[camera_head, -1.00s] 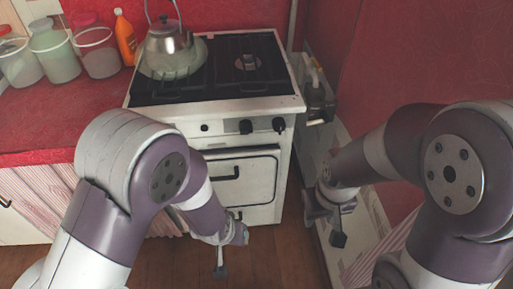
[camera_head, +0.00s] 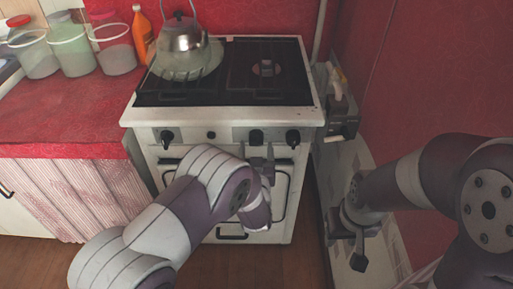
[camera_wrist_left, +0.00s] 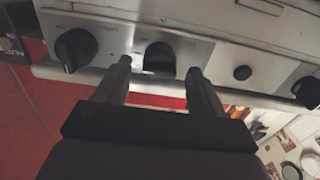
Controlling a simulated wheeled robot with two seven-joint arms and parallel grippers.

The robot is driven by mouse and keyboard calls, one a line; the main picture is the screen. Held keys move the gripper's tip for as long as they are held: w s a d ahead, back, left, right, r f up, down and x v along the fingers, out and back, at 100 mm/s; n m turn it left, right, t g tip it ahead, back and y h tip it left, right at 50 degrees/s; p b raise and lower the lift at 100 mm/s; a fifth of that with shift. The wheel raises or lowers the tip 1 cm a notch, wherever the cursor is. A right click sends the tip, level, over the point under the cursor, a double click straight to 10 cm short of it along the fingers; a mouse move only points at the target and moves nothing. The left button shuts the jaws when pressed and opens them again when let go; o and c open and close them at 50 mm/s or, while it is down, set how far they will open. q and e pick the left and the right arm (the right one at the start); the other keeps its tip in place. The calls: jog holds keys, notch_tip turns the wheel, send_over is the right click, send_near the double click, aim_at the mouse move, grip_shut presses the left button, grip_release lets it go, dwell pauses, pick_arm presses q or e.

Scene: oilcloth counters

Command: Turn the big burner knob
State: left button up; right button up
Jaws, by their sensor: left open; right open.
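The white stove's front panel carries three black knobs: a left knob (camera_head: 167,136), a middle knob (camera_head: 256,137) and a right knob (camera_head: 293,138). I cannot tell by label which one is the big burner knob. My left gripper (camera_head: 259,153) is open just in front of the middle knob. In the left wrist view, which is upside down, the middle knob (camera_wrist_left: 160,57) appears between the open fingertips (camera_wrist_left: 160,70); contact cannot be told. The right knob (camera_wrist_left: 75,50) is beside them. My right gripper (camera_head: 344,250) is open and empty, right of the stove.
A small black button (camera_head: 211,135) sits between the left and middle knobs. A kettle (camera_head: 181,38) stands on the back left of the cooktop (camera_head: 220,90). Jars (camera_head: 72,48) and an orange bottle (camera_head: 143,35) stand on the red counter (camera_head: 70,115). An oven handle (camera_head: 232,236) is below.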

pick_arm(q)
jog(key=shift+w, duration=0.85)
jog(key=c, duration=1)
jog(key=shift+c, duration=0.2)
